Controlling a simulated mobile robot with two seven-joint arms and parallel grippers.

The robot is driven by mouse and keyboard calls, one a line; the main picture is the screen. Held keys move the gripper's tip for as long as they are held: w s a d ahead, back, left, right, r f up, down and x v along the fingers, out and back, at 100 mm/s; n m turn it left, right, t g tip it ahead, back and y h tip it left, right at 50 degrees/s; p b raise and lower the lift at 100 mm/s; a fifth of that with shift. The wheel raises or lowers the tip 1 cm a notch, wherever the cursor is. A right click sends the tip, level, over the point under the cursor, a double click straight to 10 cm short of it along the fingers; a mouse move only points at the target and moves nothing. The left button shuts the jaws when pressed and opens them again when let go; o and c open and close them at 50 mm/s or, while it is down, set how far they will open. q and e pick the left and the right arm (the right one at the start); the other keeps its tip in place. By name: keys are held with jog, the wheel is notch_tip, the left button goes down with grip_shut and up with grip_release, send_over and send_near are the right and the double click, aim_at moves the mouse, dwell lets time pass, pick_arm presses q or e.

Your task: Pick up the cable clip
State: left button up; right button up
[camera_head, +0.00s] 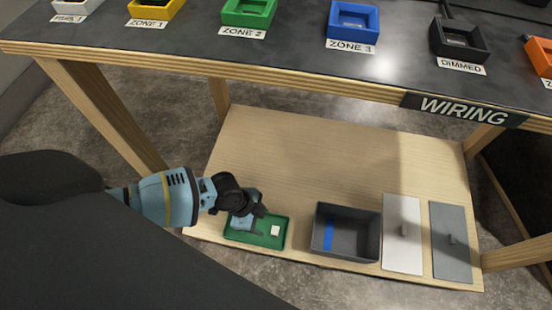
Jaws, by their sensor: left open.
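A small white block (275,231), which looks to be the cable clip, lies in a shallow green tray (284,242) on the lower wooden shelf. My left gripper (261,220) reaches in from the left, with its jaws over the left part of the tray. It is open and empty, just left of the white block and apart from it. The gripper hides the tray's left part. I cannot make out the block's exact shape. My right gripper is not in view.
Right of the tray stand an open dark grey box (345,246) with a blue strip, a white panel (402,218) and a grey panel (451,226). The bench top (300,54) overhangs the shelf's back. The shelf (320,158) is clear behind the tray.

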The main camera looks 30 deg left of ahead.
aim_at(274, 230)
pick_arm(q)
jog(key=shift+b+x, duration=0.55)
jog(key=shift+x, duration=0.6)
jog(key=shift+d+f, duration=0.2)
jog(key=shift+f, duration=0.05)
jog(key=b+x, duration=0.1)
jog(key=x, duration=0.1)
jog(key=b+x, duration=0.1)
jog(key=x, duration=0.1)
jog(key=shift+w+d+b, duration=0.2)
jog(key=shift+d+b, duration=0.05)
jog(key=shift+b, duration=0.15)
jog(key=shift+d+f, duration=0.15)
jog(key=shift+f, duration=0.25)
jog(key=shift+w+r, duration=0.1)
jog(key=c, duration=1)
